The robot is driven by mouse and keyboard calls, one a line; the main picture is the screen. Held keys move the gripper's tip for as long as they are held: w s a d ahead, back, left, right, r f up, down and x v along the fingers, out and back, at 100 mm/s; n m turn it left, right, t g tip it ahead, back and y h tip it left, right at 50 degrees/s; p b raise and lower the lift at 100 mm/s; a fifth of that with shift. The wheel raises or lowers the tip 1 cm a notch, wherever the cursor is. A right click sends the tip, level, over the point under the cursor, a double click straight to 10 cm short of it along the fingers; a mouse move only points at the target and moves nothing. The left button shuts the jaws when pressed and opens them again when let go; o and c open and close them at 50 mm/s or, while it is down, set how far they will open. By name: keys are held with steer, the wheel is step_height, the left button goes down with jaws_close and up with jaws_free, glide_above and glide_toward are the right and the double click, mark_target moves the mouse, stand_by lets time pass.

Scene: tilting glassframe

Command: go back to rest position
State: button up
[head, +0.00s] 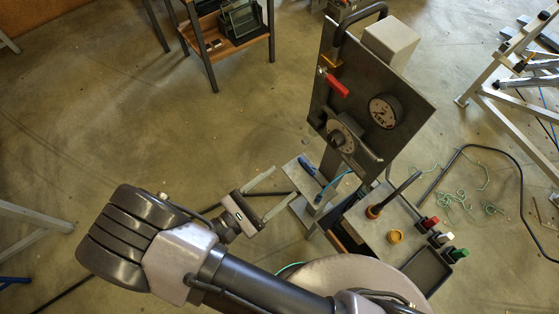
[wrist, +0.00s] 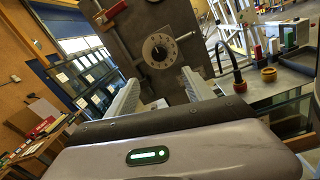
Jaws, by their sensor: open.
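My gripper (head: 270,193) is in the middle of the head view, its two pale fingers apart and nothing between them. It points right, towards the panel stand, and is clear of it in that view. In the wrist view my gripper (wrist: 160,95) has its fingers spread, with the grey panel (wrist: 172,20) and its round dial (wrist: 160,50) beyond them. The panel (head: 350,95) also shows in the head view, upright on its stand, with a red-handled valve (head: 336,86), a gauge (head: 385,111) and a dial (head: 343,135).
A bench top (head: 388,215) beside the panel holds a yellow cup, a dark tray (head: 428,270) and several coloured knobs. A small shelf (head: 306,180) carries a blue tool. A wooden cart (head: 225,40) stands at the back. Open floor (head: 130,120) lies left of my gripper.

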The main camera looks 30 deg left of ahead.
steer(key=w+d+r+m+g+h+b, duration=0.2)
steer(key=w+d+r+m+g+b, duration=0.1)
steer(key=d+m+g, duration=0.5)
steer(key=w+d+r+m+g+h+b, duration=0.2)
steer(key=w+d+r+m+g+b, duration=0.15)
steer(key=d+m+g, duration=0.4)
steer(key=s+d+r+m+t+y+b, duration=0.1)
steer(key=d+r+m+t+y+b, duration=0.1)
steer(key=m+y, duration=0.4)
steer(key=s+d+r+m+t+y+b, duration=0.1)
steer(key=d+r+m+y+b, duration=0.3)
steer(key=m, duration=0.8)
steer(key=d+t+y, duration=0.1)
steer(key=d+y, duration=0.1)
steer(key=d, duration=0.1)
steer(key=shift+d+r, duration=0.3)
steer(key=shift+r, duration=0.05)
